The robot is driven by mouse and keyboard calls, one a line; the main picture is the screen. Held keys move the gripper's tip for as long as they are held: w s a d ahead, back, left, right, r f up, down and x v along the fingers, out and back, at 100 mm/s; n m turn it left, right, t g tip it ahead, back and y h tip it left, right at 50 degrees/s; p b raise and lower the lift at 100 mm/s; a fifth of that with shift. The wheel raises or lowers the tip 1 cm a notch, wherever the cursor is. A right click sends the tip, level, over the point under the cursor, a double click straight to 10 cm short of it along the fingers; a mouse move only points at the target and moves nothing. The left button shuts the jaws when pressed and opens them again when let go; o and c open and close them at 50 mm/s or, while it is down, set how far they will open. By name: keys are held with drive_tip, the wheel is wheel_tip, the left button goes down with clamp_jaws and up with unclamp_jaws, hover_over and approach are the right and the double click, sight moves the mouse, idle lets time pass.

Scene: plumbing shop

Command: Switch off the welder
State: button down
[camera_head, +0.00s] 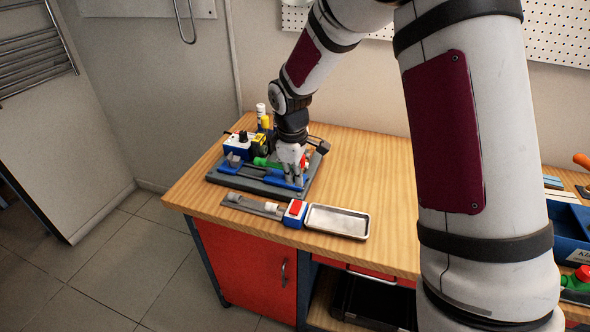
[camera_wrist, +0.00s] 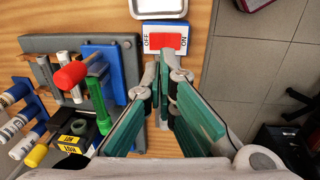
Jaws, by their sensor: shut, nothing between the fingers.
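The welder's switch (camera_head: 294,213) is a small blue and white box with a red rocker at the front of the workbench. In the wrist view the red rocker (camera_wrist: 166,42) lies between the labels OFF on the left and ON on the right. I cannot tell which way the rocker is tilted. In the head view my gripper (camera_head: 297,178) hangs behind the switch. Whether it touches anything is unclear.
A grey fixture plate (camera_head: 221,181) with blue clamps stands behind the switch. An empty metal tray (camera_head: 338,221) lies right of the switch. The wooden bench (camera_head: 375,165) is clear beyond the tray.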

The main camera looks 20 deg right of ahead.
sight(294, 209)
drive_tip(key=f, duration=0.3)
drive_tip(key=f+p, duration=0.1)
drive_tip(key=f, duration=0.4)
drive_tip(key=shift+w+d+f, duration=0.35)
drive_tip(key=shift+w+f, duration=0.1)
drive_tip(key=shift+f, duration=0.05)
drive_tip(key=shift+f, duration=0.1)
drive_tip(key=shift+w+d+f, duration=0.1)
drive_tip(key=shift+w+f, duration=0.05)
drive_tip(key=shift+f, duration=0.15)
drive_tip(key=shift+s+a, duration=0.55)
drive_tip(key=shift+s, duration=0.2)
drive_tip(key=shift+s+r+p, duration=0.1)
drive_tip(key=shift+p, duration=0.2)
